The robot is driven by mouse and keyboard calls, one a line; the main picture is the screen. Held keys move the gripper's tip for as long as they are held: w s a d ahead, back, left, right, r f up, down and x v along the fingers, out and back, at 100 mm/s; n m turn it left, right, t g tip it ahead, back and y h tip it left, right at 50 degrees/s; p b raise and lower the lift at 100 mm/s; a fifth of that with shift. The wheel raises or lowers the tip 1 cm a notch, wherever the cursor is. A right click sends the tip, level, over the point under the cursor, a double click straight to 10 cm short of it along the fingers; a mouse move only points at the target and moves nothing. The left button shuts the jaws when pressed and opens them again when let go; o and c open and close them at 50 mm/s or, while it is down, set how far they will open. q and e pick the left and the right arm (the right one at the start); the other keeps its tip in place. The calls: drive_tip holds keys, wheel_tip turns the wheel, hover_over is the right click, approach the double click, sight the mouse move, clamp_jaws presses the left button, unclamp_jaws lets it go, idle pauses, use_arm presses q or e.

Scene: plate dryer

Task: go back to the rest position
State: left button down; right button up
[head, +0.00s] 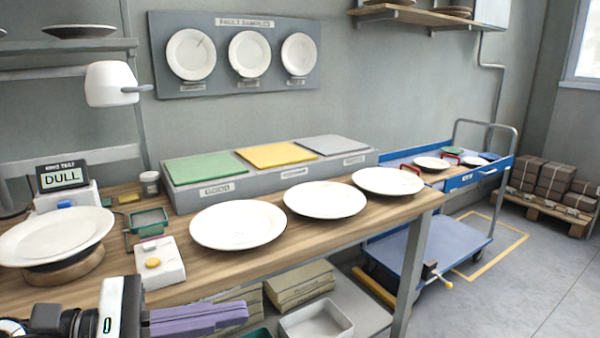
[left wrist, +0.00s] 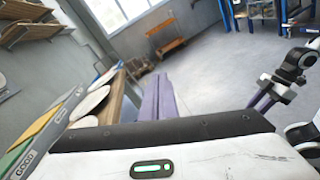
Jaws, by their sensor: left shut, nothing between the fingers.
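My left gripper (head: 246,312) comes in at the lower left of the head view, in front of the workbench's (head: 340,222) front edge. Its purple fingers lie together, pointing right, with nothing between them. The fingers also show in the left wrist view (left wrist: 160,92), pointing away beside the bench. In the left wrist view my right gripper (left wrist: 262,101) shows at the right edge, small, with purple fingers. Whether it is open or shut is unclear. The right gripper is not in the head view.
Three white plates (head: 238,225) stand in a row on the bench. Another plate (head: 57,237) rests on a round stand beside a display reading DULL (head: 62,178). A button box (head: 158,262) is near my left gripper. A blue cart (head: 440,240) stands beyond. Floor at right is mostly clear.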

use_arm(q)
drive_tip(key=w+a+f+n+t+y, duration=0.1)
drive_tip(key=a+f+n+t+y, duration=0.25)
drive_tip(key=n, duration=0.85)
drive_tip(key=w+a+f+n+t+y+p, duration=0.1)
drive_tip(key=f+n+t+y, duration=0.4)
drive_tip(key=n, duration=0.6)
drive_tip(key=w+a+f+n+t+y, duration=0.15)
drive_tip(key=f+n, duration=0.45)
drive_tip(key=n, duration=0.6)
drive_tip(key=s+f+n+g+y, duration=0.1)
drive_tip(key=s+f+n+g, duration=0.3)
drive_tip(key=s+f+n, duration=0.4)
drive_tip(key=s+f+n+g+y+p, duration=0.1)
drive_tip(key=s+f+n+g+y, duration=0.1)
drive_tip(key=s+f+n, duration=0.6)
wheel_tip(320, 180, down, 8)
drive_tip(key=shift+s+d+r+n+g, duration=0.2)
drive_tip(key=shift+s+d+n+g, duration=0.1)
drive_tip(key=shift+s+g, duration=0.6)
drive_tip(key=shift+a, duration=0.1)
